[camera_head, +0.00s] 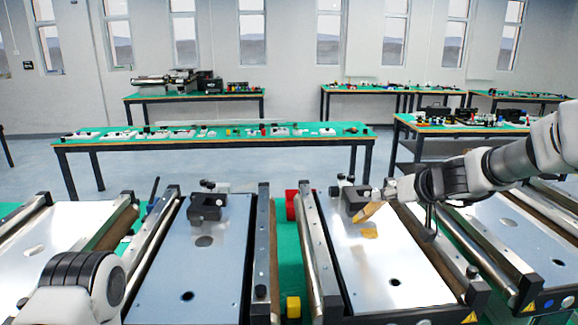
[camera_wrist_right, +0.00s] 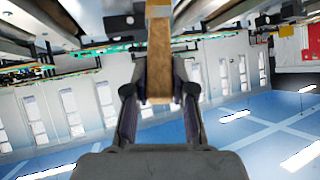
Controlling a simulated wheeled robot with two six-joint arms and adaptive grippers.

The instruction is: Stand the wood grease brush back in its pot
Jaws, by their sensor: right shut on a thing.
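My right gripper (camera_head: 386,192) reaches in from the right above the right middle conveyor. It is shut on the wood grease brush (camera_head: 366,213), a tan piece that slants down to the left from the fingers. In the right wrist view the brush (camera_wrist_right: 159,62) stands out between the two fingers (camera_wrist_right: 160,95). It appears to be above the conveyor plate, with a tan reflection below it. I cannot make out the brush's pot for certain. My left arm shows at the lower left; its gripper is out of view.
Several mini conveyors stand side by side, with pale plates such as this one (camera_head: 218,262) and raised rails. Black blocks (camera_head: 207,206) sit on the plates. A thin dark upright stick (camera_head: 154,190) stands at the left. A red part (camera_head: 291,204) and yellow part (camera_head: 293,308) sit between conveyors.

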